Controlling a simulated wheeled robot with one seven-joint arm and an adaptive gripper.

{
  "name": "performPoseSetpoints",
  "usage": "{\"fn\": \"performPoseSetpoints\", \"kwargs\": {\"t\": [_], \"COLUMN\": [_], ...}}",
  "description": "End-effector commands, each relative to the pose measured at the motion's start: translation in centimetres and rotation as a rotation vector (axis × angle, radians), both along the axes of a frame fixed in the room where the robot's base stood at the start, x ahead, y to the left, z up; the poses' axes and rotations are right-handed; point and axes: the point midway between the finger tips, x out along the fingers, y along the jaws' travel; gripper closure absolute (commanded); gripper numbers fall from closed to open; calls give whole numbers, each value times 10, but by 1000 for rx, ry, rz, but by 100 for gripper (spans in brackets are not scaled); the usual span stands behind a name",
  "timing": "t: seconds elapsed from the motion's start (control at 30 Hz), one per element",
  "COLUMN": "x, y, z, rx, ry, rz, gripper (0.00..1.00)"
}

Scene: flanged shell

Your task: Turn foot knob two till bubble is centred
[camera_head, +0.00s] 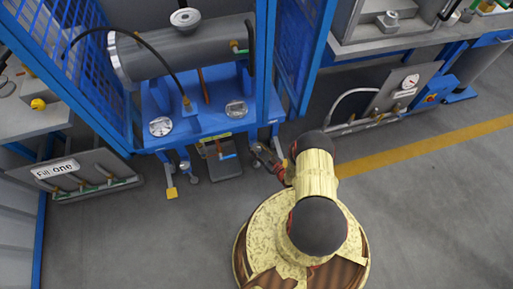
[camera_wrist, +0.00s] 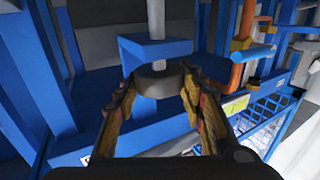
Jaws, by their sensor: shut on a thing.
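My gripper (camera_head: 266,157) is at the right front leg of the blue stand (camera_head: 205,122). In the wrist view, my gripper (camera_wrist: 160,88) has its two fingers on either side of a grey round foot knob (camera_wrist: 158,73), shut on it. The knob sits under a blue bracket (camera_wrist: 155,48), with a pale upright rod (camera_wrist: 156,18) above. In the head view the knob is hidden or too small to make out. Two round silver-rimmed fittings, a left one (camera_head: 160,126) and a right one (camera_head: 236,109), lie on the stand top. No bubble can be made out.
A grey cylinder (camera_head: 185,48) lies on the stand between blue mesh doors (camera_head: 80,75). A grey pedal plate (camera_head: 222,163) is on the floor left of my gripper. A panel marked "Fill one" (camera_head: 75,181) stands at left. The floor at right is clear around a yellow line (camera_head: 430,147).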

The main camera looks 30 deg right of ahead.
Motion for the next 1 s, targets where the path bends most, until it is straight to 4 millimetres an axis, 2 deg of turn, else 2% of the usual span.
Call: {"fn": "performPoseSetpoints", "kwargs": {"t": [0.43, 0.87, 0.9, 1.0], "x": [3, 1, 1, 1], "y": [1, -1, -1, 0], "z": [1, 1, 1, 1], "rx": [-4, -6, -6, -5], "ry": [0, -1, -1, -1], "rz": [-240, -274, -274, -274], "gripper": [85, 86, 60, 54]}}
